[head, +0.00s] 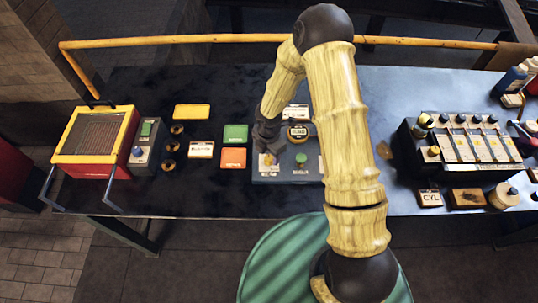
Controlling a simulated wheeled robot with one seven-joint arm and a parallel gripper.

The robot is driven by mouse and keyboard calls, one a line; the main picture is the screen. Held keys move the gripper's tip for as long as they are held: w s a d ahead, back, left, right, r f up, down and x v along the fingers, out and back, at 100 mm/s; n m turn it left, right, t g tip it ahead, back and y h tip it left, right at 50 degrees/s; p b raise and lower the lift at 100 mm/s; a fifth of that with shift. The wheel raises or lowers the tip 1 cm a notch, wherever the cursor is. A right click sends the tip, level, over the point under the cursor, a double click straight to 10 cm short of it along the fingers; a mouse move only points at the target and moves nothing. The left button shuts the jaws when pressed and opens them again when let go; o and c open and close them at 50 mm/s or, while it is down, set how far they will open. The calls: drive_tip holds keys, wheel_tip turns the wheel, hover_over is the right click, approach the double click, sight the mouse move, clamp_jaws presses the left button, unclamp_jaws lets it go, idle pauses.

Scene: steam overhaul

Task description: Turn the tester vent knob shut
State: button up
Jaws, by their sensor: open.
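The tester (286,176) is a dark blue-grey unit near the middle of the bench. It carries a small yellow-rimmed gauge (298,132), a green knob (300,158) and a yellow knob (268,159), each with a small label below. The label text is too small to read, so I cannot tell which knob is the vent. My gripper (267,149) is open and points down at the yellow knob, at the tester's left side. Its fingers partly hide that knob, and I cannot tell whether they touch it. My arm covers the tester's right edge.
Green (236,133) and orange (233,158) pads lie left of the tester. Farther left stand a red-and-yellow box (77,170) and a grey switch unit (148,153). A black rack (427,158) with several cards stands right. A yellow rail (180,40) runs along the back.

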sight(269, 160)
drive_tip(key=shift+f, duration=1.15)
drive_tip(key=c, duration=1)
drive_tip(key=shift+o, duration=0.2)
